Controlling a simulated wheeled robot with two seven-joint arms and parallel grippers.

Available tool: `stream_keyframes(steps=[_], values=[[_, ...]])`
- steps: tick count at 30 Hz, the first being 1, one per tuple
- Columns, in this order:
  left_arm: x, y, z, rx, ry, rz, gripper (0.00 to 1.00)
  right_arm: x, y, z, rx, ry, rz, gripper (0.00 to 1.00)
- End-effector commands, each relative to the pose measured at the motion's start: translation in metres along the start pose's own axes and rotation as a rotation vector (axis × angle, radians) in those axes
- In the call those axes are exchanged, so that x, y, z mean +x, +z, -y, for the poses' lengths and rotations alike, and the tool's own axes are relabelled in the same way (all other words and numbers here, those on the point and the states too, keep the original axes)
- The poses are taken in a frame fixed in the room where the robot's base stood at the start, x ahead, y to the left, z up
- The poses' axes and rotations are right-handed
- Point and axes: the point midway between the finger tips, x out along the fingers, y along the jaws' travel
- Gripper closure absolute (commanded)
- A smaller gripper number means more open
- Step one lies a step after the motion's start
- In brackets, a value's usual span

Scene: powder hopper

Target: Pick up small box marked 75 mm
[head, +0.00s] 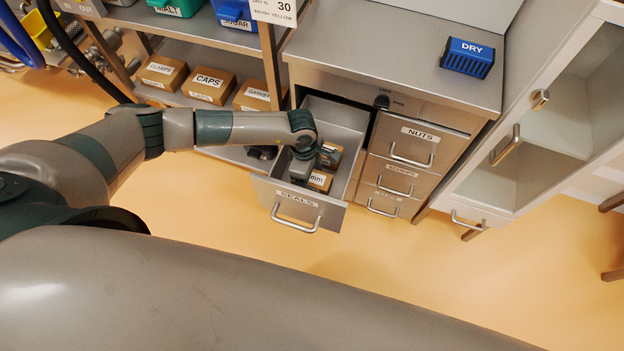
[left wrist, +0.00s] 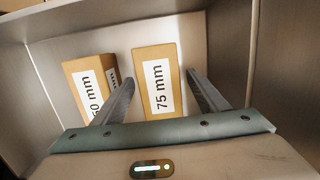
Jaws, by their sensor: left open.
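The small box marked 75 mm (left wrist: 157,85) is brown cardboard with a white label and lies in the open drawer. In the left wrist view it sits between the two fingers of my left gripper (left wrist: 161,78), which is open, with gaps on both sides. A second box (left wrist: 88,90), its label partly hidden and ending in "0 mm", lies left of it, behind the left finger. In the head view my left gripper (head: 303,166) reaches down into the drawer and hides part of the boxes.
The drawer (head: 290,207), labelled SEALS, is pulled out, and its walls surround the gripper. Shut drawers (head: 398,165) stand right of it. A shelf with CAPS (head: 208,86) and other boxes is behind left.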

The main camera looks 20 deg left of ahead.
Motion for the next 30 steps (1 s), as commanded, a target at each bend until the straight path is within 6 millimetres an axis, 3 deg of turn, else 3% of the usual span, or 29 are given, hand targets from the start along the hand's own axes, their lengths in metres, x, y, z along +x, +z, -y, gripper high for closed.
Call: stream_keyframes(steps=[14, 21, 30], values=[[0.0010, 0.0000, -0.0002, 0.000, 0.001, 0.000, 0.33, 0.0004, -0.0039, -0.0014, 0.001, 0.001, -0.006, 0.69], [0.0009, -0.0001, -0.0002, 0.000, 0.001, 0.000, 0.81, 0.0000, -0.0035, -0.0005, 0.000, 0.000, -0.007, 0.69], [-0.0006, 0.0002, -0.0006, 0.000, 0.001, 0.001, 0.81, 0.0000, -0.0005, 0.0005, -0.001, -0.001, -0.004, 0.69]])
